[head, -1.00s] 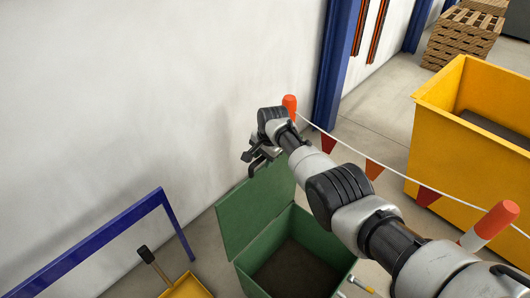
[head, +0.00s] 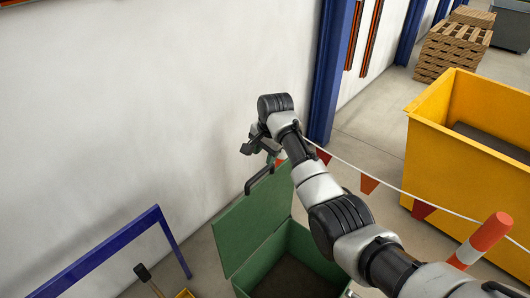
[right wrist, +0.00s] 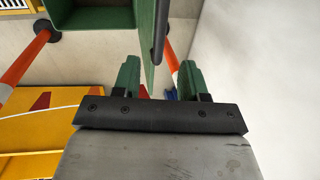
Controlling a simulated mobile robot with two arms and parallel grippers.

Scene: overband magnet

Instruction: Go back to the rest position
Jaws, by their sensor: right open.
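My right gripper (head: 262,148) is in the middle of the head view, above the raised lid of the green box. In the right wrist view its two green-padded fingers (right wrist: 160,80) are apart with nothing held between them. The green lid (head: 252,225) stands open, tilted up toward the wall, with a dark handle (head: 259,181) at its top edge. The handle is just below the gripper and looks apart from it. The lid edge (right wrist: 150,45) also shows beyond the fingers in the right wrist view. My left gripper is not in view.
The open green box (head: 290,275) stands below my right arm. A blue rail (head: 95,250) is at left and a white wall behind. A yellow skip (head: 460,140), an orange-white post (head: 482,240) and a flagged line (head: 369,184) are at right.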

